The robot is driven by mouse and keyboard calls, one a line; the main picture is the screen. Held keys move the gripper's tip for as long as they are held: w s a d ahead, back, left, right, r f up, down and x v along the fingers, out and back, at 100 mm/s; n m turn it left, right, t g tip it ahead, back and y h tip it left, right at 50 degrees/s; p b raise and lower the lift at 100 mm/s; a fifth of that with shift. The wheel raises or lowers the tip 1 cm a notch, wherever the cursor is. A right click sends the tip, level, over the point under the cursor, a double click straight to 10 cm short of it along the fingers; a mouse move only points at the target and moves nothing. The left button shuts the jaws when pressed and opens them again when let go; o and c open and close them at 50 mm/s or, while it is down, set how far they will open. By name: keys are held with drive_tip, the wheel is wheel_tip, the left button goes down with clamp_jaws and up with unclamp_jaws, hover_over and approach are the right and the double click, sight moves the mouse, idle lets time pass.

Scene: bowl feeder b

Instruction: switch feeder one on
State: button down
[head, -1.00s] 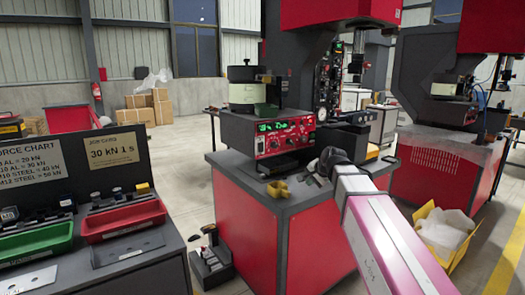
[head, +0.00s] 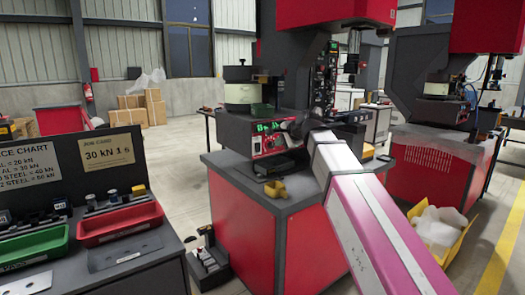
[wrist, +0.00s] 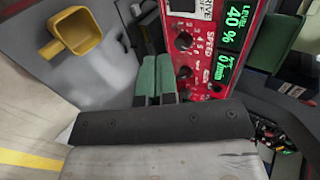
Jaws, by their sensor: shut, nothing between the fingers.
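The feeder's red control panel (head: 266,142) is on the front of a dark box on the near machine, under a cream bowl unit (head: 238,94). In the wrist view the panel (wrist: 213,86) shows a black SPEED knob (wrist: 183,41), smaller controls, and lit green readouts of "LEVEL 40 %" (wrist: 235,16) and "0 /min" (wrist: 226,66). My gripper (wrist: 157,60) is shut and empty, its green-grey fingertips beside the panel's edge near the knobs. Whether they touch it I cannot tell. In the head view my gripper (head: 290,128) covers the panel's right part.
A yellow scoop-like cup (head: 275,190) lies on the red machine's top, below the panel; the wrist view shows it too (wrist: 75,35). Left are a green tray (head: 35,243) and a red tray (head: 118,222). A yellow crate (head: 447,238) stands on the floor at right.

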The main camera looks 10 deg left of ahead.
sight(259, 148)
drive_tip(key=shift+w+a+r+x, duration=0.15)
drive_tip(key=shift+r+x, duration=0.1)
drive_tip(key=shift+x, duration=2)
drive_tip(key=shift+w+a+r+x, duration=0.15)
drive_tip(key=shift+r+x, duration=0.1)
drive_tip(key=shift+x, duration=2.05)
drive_tip(key=shift+w+a+r+x, duration=0.15)
drive_tip(key=shift+r+x, duration=0.15)
drive_tip(key=shift+x, duration=1.95)
drive_tip(key=shift+d, duration=0.1)
drive_tip(key=shift+w, duration=0.1)
drive_tip(key=shift+r, duration=0.1)
drive_tip(key=shift+r, duration=0.75)
